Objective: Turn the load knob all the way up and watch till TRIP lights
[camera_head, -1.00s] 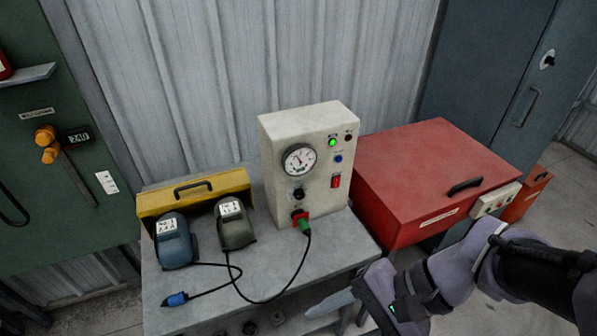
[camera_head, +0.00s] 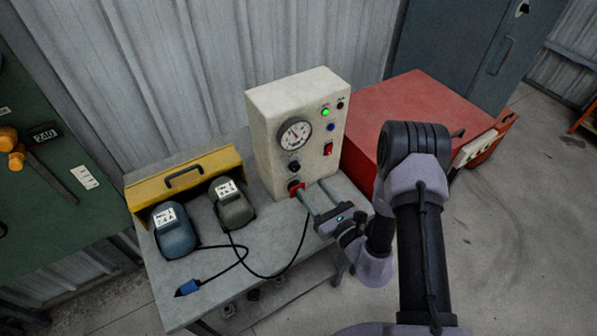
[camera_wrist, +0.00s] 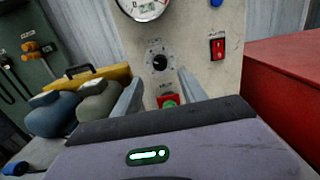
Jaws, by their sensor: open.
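The cream test box (camera_head: 262,122) stands on the grey bench. Its black load knob (camera_head: 294,166) sits below the round dial gauge (camera_head: 294,134); the knob also shows in the wrist view (camera_wrist: 159,62), between and beyond my fingertips. A green lamp (camera_head: 325,112) is lit at the top of the panel. The small lamp to its right (camera_head: 340,105) looks dark red and unlit; its label is too small to read. My gripper (camera_head: 318,190) is open and empty in front of the lower panel, its fingers apart from the knob.
A red switch (camera_head: 328,149) is right of the knob. A red socket (camera_head: 296,187) with a green plug (camera_wrist: 170,103) is just below it, close to my fingers. Blue (camera_head: 174,232) and dark (camera_head: 234,207) motor-like units stand left. A red cabinet (camera_head: 400,110) stands right.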

